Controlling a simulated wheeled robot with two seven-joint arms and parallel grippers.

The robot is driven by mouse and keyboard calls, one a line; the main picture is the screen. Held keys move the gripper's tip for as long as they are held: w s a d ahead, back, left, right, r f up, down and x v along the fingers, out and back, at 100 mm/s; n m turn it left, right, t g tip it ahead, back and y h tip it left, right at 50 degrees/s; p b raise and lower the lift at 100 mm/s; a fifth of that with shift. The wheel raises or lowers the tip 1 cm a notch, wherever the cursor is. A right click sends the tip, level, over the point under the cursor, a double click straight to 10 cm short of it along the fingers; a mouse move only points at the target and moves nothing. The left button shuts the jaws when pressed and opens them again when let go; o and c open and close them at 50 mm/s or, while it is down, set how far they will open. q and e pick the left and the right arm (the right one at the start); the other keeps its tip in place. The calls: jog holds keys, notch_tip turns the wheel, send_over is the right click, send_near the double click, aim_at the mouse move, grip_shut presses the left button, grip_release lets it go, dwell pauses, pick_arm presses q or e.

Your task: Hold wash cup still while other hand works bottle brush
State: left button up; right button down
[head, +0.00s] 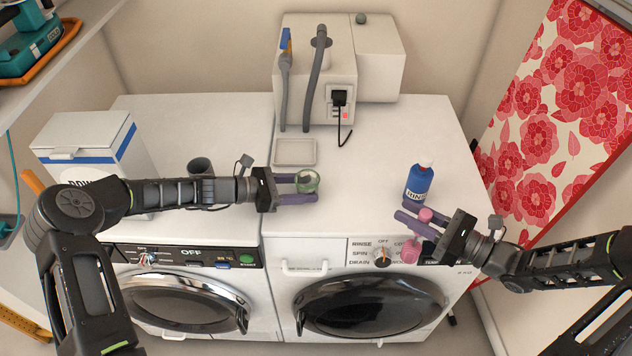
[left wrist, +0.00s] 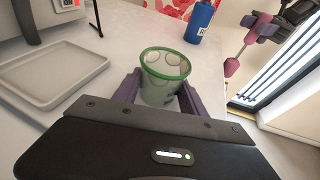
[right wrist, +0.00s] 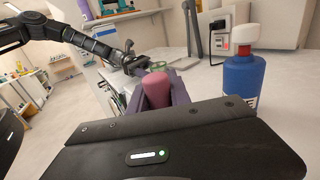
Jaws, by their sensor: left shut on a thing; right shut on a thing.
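The green-rimmed, see-through wash cup (head: 308,181) stands upright on the right-hand machine's white top. My left gripper (head: 300,190) is shut around it from the left. In the left wrist view the cup (left wrist: 160,75) sits between the purple fingers, with pale round shapes inside that I cannot make out. My right gripper (head: 418,218) is shut on the pink bottle brush (head: 411,250), near the machine's front edge and well right of the cup. The brush's thick pink end hangs below the fingers. In the right wrist view its pink top (right wrist: 157,90) shows between the fingers.
A blue bottle with a white cap (head: 418,184) stands just behind my right gripper. A shallow grey tray (head: 294,152) lies behind the cup. A dark cup (head: 200,167) stands behind my left arm. A white box with hoses (head: 315,65) is at the back. The top between the grippers is clear.

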jog(key=shift+r, duration=0.1)
dwell(0.3)
jog(key=a+r+n+g, duration=0.1)
jog(key=a+r, duration=0.5)
jog(key=a, duration=0.1)
jog(key=w+a+r, duration=0.5)
jog(key=w+a, duration=0.2)
jog(key=a, duration=0.2)
jog(key=w+a+r+m+t, duration=0.1)
jog(key=w+a+r, duration=0.4)
jog(key=w+a, duration=0.3)
jog(key=shift+w+a+r, duration=0.2)
jog(key=shift+a+r, duration=0.05)
jog(key=shift+a, duration=0.2)
jog(key=shift+f, duration=0.2)
notch_tip(320, 180, down, 10)
jog(key=shift+r, duration=0.2)
jog(key=shift+f, duration=0.4)
dwell(0.4)
jog(key=shift+d, duration=0.15)
